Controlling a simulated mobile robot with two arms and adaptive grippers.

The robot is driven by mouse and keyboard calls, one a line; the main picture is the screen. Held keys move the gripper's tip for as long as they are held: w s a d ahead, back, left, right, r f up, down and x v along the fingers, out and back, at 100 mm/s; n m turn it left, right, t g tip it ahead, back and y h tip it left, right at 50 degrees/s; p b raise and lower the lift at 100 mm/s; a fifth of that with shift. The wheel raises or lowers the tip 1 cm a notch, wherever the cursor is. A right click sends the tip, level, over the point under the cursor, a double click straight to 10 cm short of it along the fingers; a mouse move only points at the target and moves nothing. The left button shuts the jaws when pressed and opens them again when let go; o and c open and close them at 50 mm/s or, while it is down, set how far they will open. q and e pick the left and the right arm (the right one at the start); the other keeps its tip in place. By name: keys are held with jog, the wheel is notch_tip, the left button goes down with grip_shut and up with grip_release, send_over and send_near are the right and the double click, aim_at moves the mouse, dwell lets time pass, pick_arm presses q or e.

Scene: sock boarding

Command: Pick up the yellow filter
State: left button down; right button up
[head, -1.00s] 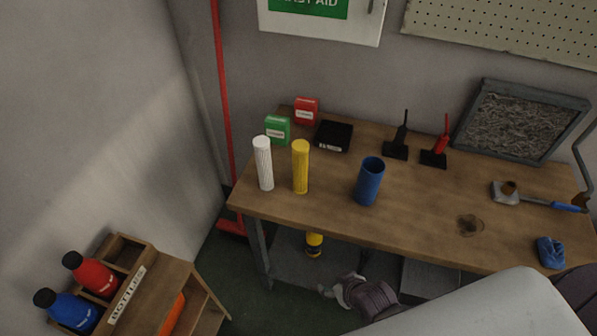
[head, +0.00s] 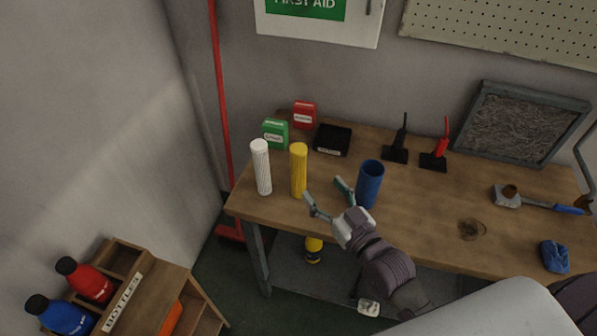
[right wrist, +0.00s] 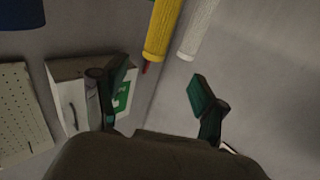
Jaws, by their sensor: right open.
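The yellow filter (head: 299,170) is a ribbed cylinder standing upright near the left front of the workbench (head: 420,225). A similar white filter (head: 261,168) stands upright just left of it. My right gripper (head: 325,188) is open and empty, to the right of the yellow filter at the bench's front edge. One finger is close to the filter's lower right; I cannot tell if they touch. In the right wrist view the yellow filter (right wrist: 164,28) shows at the top, beyond the open fingers (right wrist: 158,88). My left gripper is not in view.
A blue cylinder (head: 370,184) stands just right of my right gripper. Green (head: 275,135) and red (head: 305,115) boxes and a black tray (head: 332,140) stand behind the filters. A bottle rack (head: 150,280) is at lower left.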

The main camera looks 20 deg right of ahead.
aim_at(303, 156)
jog(key=p+x, duration=0.1)
jog(key=x, duration=0.6)
jog(key=shift+w+r, duration=0.1)
jog(key=shift+w, duration=0.1)
jog(key=w+p, duration=0.1)
jog(key=w, duration=0.1)
jog(key=w+r, duration=0.1)
jog(key=w, duration=0.1)
jog(key=shift+w+a+r+p, duration=0.15)
jog(key=shift+w+r+p, duration=0.1)
jog(key=shift+p, duration=0.1)
jog(key=shift+w+a+f, duration=0.1)
jog(key=shift+w+f, duration=0.05)
jog(key=shift+w, duration=0.35)
jog(key=shift+s, duration=0.1)
jog(key=c, duration=1.3)
grip_shut()
